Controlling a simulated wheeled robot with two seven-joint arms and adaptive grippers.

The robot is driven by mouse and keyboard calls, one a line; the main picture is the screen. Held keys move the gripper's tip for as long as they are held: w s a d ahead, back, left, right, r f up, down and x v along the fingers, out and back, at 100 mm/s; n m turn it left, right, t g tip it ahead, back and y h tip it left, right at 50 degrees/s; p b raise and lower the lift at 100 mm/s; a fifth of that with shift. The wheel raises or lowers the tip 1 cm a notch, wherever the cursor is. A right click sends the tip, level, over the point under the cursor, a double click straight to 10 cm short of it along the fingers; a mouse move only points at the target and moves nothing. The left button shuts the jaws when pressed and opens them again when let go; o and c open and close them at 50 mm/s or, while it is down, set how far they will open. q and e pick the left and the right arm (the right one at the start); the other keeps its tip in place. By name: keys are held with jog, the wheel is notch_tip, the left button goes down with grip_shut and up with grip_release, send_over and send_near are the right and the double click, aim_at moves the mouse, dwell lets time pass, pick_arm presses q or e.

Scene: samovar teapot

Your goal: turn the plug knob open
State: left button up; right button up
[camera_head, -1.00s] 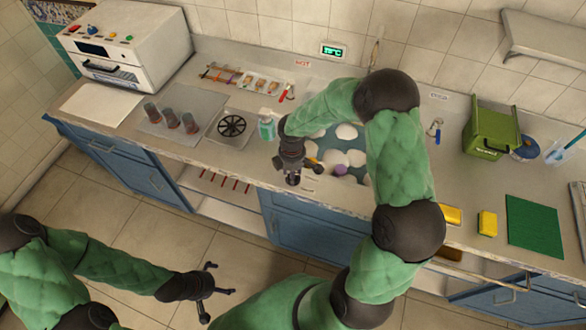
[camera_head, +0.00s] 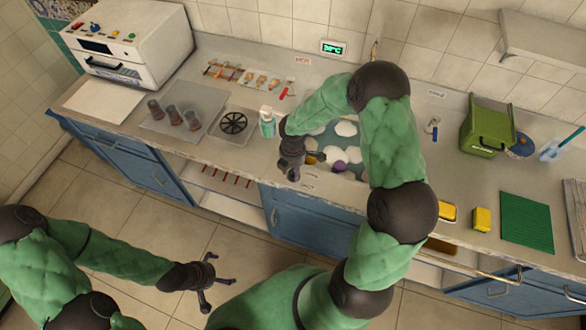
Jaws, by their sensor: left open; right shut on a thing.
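My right gripper (camera_head: 291,170) points down at the front rim of the sink, left of the water, beside small labels (camera_head: 308,180) on the counter. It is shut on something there. The plug knob itself is hidden under the gripper, so I cannot see its angle. The sink basin (camera_head: 352,143) holds white rounded shapes and a purple ball (camera_head: 339,166). My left gripper (camera_head: 208,286) is open and empty, low over the floor in front of the cabinets.
A soap bottle (camera_head: 267,123) stands close left of my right gripper. A red tap handle (camera_head: 286,89) and a blue one (camera_head: 433,128) flank the sink. A green box (camera_head: 488,127), yellow sponges (camera_head: 482,219) and a green mat (camera_head: 527,222) lie to the right.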

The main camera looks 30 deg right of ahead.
aim_at(291, 172)
jog(key=shift+s+a+f, duration=0.15)
jog(key=shift+s+a, duration=0.05)
jog(key=shift+a, duration=0.1)
jog(key=o, duration=0.8)
jog(key=shift+o, duration=1.4)
jog(key=shift+a, duration=0.15)
jog(key=shift+w, duration=0.1)
jog(key=shift+d, duration=0.2)
jog(key=shift+r, duration=0.35)
notch_tip(291, 172, up, 12)
jog(key=shift+f, duration=0.25)
